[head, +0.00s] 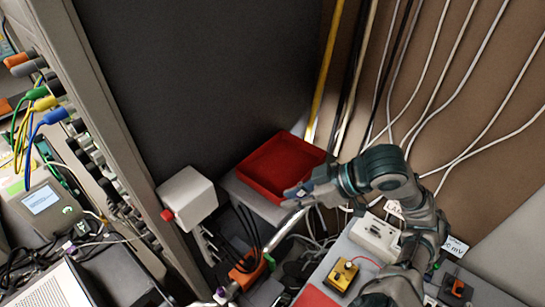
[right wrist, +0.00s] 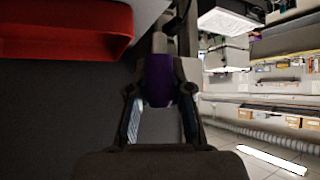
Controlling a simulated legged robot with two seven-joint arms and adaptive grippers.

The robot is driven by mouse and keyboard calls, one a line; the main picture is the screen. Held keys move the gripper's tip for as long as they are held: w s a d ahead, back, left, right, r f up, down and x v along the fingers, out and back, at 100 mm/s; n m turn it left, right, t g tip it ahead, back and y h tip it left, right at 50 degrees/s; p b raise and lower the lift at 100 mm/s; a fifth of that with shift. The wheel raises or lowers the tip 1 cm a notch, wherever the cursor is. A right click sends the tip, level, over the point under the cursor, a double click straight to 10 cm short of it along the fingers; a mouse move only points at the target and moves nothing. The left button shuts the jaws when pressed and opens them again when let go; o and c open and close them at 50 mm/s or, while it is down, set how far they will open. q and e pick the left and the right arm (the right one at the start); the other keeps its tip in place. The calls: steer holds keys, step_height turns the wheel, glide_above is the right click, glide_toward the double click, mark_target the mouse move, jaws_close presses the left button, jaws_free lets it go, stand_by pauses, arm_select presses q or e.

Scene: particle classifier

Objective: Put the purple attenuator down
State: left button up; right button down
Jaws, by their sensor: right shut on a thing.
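My right gripper (head: 293,197) is at the near right edge of the red tray (head: 258,178) in the head view, its arm coming in from the right. In the right wrist view its two fingers (right wrist: 160,100) are shut on the purple attenuator (right wrist: 160,78), a short dark purple cylinder. The red tray also shows at upper left in that view (right wrist: 70,45), with the attenuator to its right and apart from it in the picture. The attenuator cannot be made out in the head view. My left gripper is not in view.
The red tray rests on a grey block (head: 250,198) by a dark panel (head: 210,80). A white box with a red knob (head: 188,197) stands to its left. Cables and an orange part (head: 247,270) crowd the space below. A white device (head: 375,238) and yellow box (head: 342,275) lie right.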

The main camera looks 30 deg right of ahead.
steer(key=w+d+p, duration=0.1)
steer(key=w+d, duration=0.1)
steer(key=w, duration=0.1)
steer(key=w+d+p, duration=0.1)
steer(key=w, duration=0.2)
steer(key=w+d+p, duration=0.1)
steer(key=w+d, duration=0.1)
steer(key=w, duration=0.1)
steer(key=shift+w+d+f, duration=0.2)
steer(key=shift+w+d, duration=0.15)
steer(key=w+d, duration=0.1)
steer(key=w, duration=0.1)
steer(key=w+d+f+p, duration=0.1)
steer(key=w, duration=0.1)
steer(key=shift+d, duration=0.35)
step_height(320, 180, down, 3)
steer(key=shift+s+r, duration=0.1)
steer(key=shift+s, duration=0.05)
steer(key=shift+a+f+p, duration=0.1)
steer(key=shift+f+p, duration=0.2)
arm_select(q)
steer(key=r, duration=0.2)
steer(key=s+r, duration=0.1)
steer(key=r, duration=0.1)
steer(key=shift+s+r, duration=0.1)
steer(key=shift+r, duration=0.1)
arm_select(e)
steer(key=shift+a, duration=0.1)
steer(key=shift+f, duration=0.15)
